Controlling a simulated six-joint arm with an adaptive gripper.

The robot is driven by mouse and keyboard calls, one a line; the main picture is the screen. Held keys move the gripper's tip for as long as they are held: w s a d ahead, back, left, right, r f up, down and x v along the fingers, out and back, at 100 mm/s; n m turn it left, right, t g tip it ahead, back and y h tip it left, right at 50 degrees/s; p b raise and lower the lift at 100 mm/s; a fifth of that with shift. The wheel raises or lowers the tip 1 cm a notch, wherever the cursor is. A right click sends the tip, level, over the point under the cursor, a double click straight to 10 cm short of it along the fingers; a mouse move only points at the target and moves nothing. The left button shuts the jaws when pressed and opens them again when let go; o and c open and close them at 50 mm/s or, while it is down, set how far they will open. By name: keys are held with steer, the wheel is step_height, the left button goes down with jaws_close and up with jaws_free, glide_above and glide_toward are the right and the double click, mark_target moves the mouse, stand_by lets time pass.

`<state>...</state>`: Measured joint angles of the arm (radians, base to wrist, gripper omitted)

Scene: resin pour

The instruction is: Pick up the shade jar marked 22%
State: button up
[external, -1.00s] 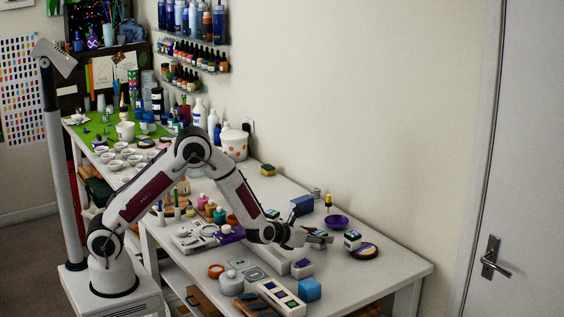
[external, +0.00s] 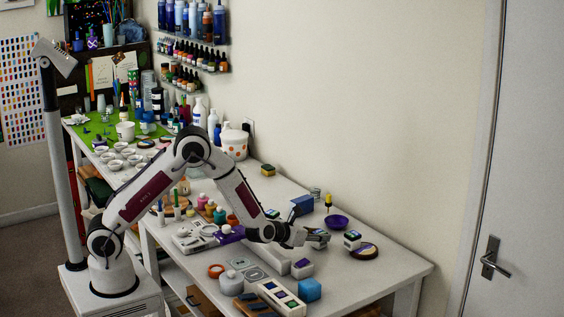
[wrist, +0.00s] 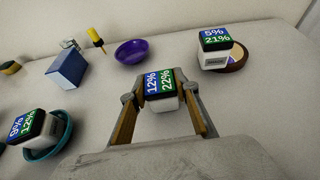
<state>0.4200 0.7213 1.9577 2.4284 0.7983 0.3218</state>
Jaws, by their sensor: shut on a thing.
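The jar marked 22% (wrist: 162,95) is a small white block-like jar with a black-edged top, labelled 12% on blue and 22% on green. It sits between the two fingers of my gripper (wrist: 162,103) in the wrist view, with a finger against each side. My gripper (external: 318,238) is shut on it over the right part of the table in the external view, where the arm partly hides the jar. I cannot tell whether the jar's underside touches the table.
A 5%/21% jar (wrist: 214,55) stands by a brown round disc (wrist: 237,57) at right. A 9%/12% jar (wrist: 34,128) sits in a teal bowl (wrist: 62,143) at left. A purple bowl (wrist: 131,51), blue box (wrist: 68,68) and yellow-handled tool (wrist: 95,36) stand beyond.

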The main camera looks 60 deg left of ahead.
step_height(320, 180, up, 18)
stand_by(0.7)
steer(key=shift+f, duration=0.1)
